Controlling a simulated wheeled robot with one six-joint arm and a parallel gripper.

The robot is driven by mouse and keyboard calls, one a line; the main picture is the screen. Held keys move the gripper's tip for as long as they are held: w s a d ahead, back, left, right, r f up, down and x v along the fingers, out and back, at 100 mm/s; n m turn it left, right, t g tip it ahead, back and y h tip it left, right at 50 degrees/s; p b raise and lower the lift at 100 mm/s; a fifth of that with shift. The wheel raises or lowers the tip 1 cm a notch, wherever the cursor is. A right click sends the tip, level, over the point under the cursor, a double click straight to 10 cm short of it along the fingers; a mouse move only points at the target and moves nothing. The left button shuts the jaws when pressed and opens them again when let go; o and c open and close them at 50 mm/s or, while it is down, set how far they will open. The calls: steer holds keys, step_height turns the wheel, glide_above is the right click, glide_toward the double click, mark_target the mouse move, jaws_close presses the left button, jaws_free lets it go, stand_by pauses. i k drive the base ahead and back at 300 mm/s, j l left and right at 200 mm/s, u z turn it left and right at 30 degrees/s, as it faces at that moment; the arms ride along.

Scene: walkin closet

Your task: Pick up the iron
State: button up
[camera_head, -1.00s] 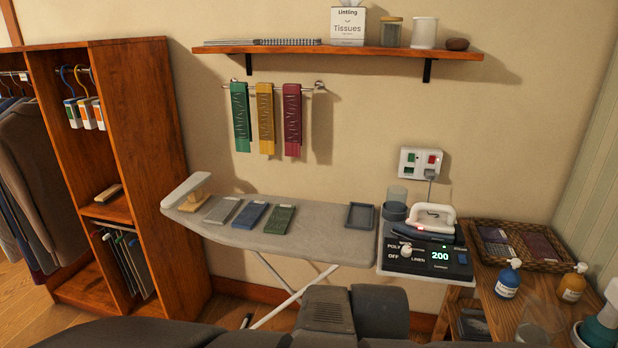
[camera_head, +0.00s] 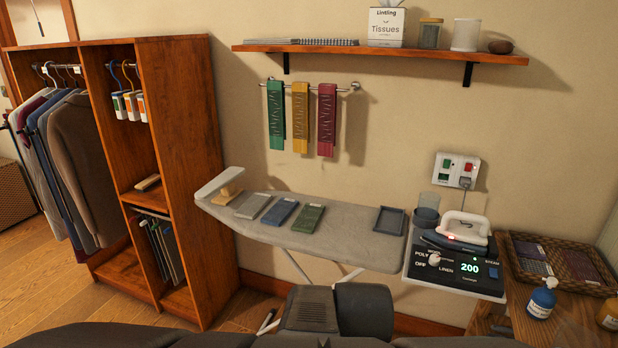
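The iron (camera_head: 462,232) has a white handle and a dark body with a small red light. It rests on top of a dark control station (camera_head: 455,270) with a dial and a green "200" display. The station stands at the right end of the grey ironing board (camera_head: 345,248). My gripper cannot be made out; only dark parts of my own body show along the bottom edge, well short of the iron.
A grey tray (camera_head: 390,221) and several folded cloths, one of them blue (camera_head: 281,212), lie on the board. A wicker basket (camera_head: 560,263) and a blue bottle (camera_head: 541,298) are to the right. A shelf (camera_head: 375,51) hangs above.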

mark_target(471, 241)
steer(key=i+z, duration=0.3)
steer(key=i, duration=0.2)
steer(key=i+z, duration=0.25)
steer(key=i, duration=0.25)
steer(key=i+j+z, duration=0.3)
steer(key=i, duration=0.2)
steer(key=l, duration=0.1)
